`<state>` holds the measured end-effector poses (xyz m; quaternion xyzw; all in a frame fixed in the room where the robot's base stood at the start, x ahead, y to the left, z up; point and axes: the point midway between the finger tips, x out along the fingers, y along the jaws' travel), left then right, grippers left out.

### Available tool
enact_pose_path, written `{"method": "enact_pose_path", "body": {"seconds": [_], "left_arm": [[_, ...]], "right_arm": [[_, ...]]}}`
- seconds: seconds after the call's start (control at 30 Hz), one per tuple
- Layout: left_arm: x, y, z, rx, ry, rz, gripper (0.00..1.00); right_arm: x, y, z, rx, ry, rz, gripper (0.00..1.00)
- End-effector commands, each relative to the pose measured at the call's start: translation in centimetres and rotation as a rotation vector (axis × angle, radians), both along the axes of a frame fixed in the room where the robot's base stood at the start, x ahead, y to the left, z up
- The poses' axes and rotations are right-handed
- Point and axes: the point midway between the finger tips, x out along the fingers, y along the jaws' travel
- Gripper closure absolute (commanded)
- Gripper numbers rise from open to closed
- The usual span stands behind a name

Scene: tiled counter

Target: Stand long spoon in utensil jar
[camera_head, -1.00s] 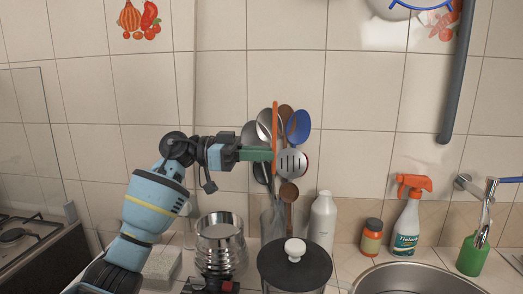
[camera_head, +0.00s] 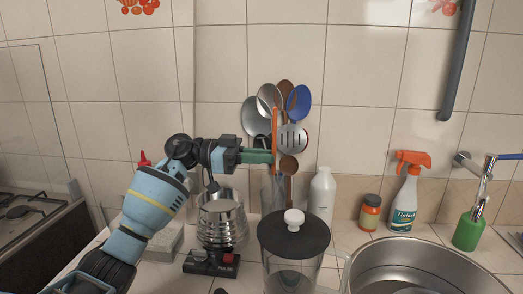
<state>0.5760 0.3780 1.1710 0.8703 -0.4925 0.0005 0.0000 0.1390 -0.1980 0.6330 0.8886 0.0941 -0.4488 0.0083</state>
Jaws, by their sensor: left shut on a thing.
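My left gripper (camera_head: 268,156) reaches in from the left with green fingers shut on a long upright orange piece (camera_head: 275,125), which I take for the long spoon. It stands in front of the utensil cluster. The utensil jar (camera_head: 268,192), clear-looking, stands behind the blender and holds several utensils. The spoon's lower end is over or at the jar's mouth; I cannot tell whether it is inside. My right gripper is not in view.
A blender with a black lid (camera_head: 293,240) stands in front of the jar. A white bottle (camera_head: 322,195) is close on the jar's right. A ribbed metal pot (camera_head: 222,225) is on its left. The sink (camera_head: 420,255) lies at the right.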

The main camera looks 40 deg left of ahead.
Motion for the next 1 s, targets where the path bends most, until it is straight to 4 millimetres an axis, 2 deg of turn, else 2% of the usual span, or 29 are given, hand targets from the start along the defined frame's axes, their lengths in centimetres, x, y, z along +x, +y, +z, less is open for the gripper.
{"method": "enact_pose_path", "body": {"seconds": [0.4, 0.93, 0.97, 1.0], "left_arm": [[0.4, 0.1, -2.7, 0.0, 0.002, -0.001, 1.0], [0.5, 0.1, -3.2, 0.0, 0.0, -0.002, 1.0], [0.5, 0.1, -3.2, 0.0, 0.0, -0.002, 0.82], [0.5, 0.1, -3.2, 0.0, 0.0, -0.002, 0.77]], "right_arm": [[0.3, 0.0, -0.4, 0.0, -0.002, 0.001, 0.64], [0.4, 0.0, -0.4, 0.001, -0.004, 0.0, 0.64], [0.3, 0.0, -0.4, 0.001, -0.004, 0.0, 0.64], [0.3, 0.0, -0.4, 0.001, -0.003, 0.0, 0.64]]}}
